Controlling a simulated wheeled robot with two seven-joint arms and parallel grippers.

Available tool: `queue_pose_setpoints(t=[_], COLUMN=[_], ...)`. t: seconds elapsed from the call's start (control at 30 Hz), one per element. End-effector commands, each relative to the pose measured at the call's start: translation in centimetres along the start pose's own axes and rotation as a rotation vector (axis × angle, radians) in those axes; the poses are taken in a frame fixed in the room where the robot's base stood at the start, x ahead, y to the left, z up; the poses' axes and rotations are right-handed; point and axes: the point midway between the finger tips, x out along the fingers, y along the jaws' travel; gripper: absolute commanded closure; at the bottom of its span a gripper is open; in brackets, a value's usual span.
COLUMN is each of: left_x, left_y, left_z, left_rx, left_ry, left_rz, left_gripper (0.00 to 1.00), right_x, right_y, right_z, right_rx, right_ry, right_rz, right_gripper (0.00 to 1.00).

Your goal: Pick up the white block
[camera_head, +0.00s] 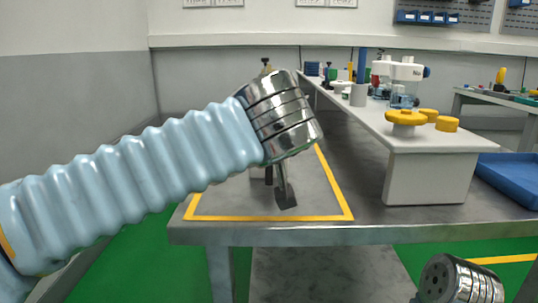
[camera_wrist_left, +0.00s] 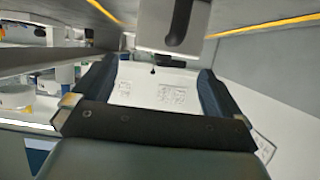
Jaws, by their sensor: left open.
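My left arm reaches in from the left of the head view. No separate white block stands out clearly in the head view; my wrist hides part of the taped area. In the left wrist view, a white boxy shape (camera_wrist_left: 153,35) with a dark rounded patch is at the top centre. My right gripper is out of view.
The grey table (camera_head: 345,234) carries a yellow tape outline (camera_head: 270,218). A raised white bench (camera_head: 430,178) on the right holds a yellow knob (camera_head: 406,117), yellow discs and white equipment (camera_head: 398,70). A blue tray (camera_head: 508,178) lies at the far right.

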Motion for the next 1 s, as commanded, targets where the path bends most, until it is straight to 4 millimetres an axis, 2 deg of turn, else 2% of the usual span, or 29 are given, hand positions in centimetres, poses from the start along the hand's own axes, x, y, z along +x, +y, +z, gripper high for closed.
queue_pose_setpoints(t=[0.17, 0.43, 0.67, 1.0], left_x=[1.2, 5.2, 5.5, 5.5], left_y=[-0.2, -0.5, -0.5, -0.5], left_z=[0.1, 0.2, 0.2, 0.2], left_rx=[-0.001, 0.0, -0.001, 0.0], left_ry=[-0.001, -0.002, 0.0, 0.0], left_rz=[-0.001, 0.0, 0.001, 0.0], left_gripper=[0.0, 0.0, 0.0, 0.52], right_x=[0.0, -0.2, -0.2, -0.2], right_y=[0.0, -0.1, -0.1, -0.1], right_z=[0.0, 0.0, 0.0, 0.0], right_rx=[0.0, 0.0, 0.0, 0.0], right_ry=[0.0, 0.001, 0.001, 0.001], right_rz=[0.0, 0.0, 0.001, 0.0], right_gripper=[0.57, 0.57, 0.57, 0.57])
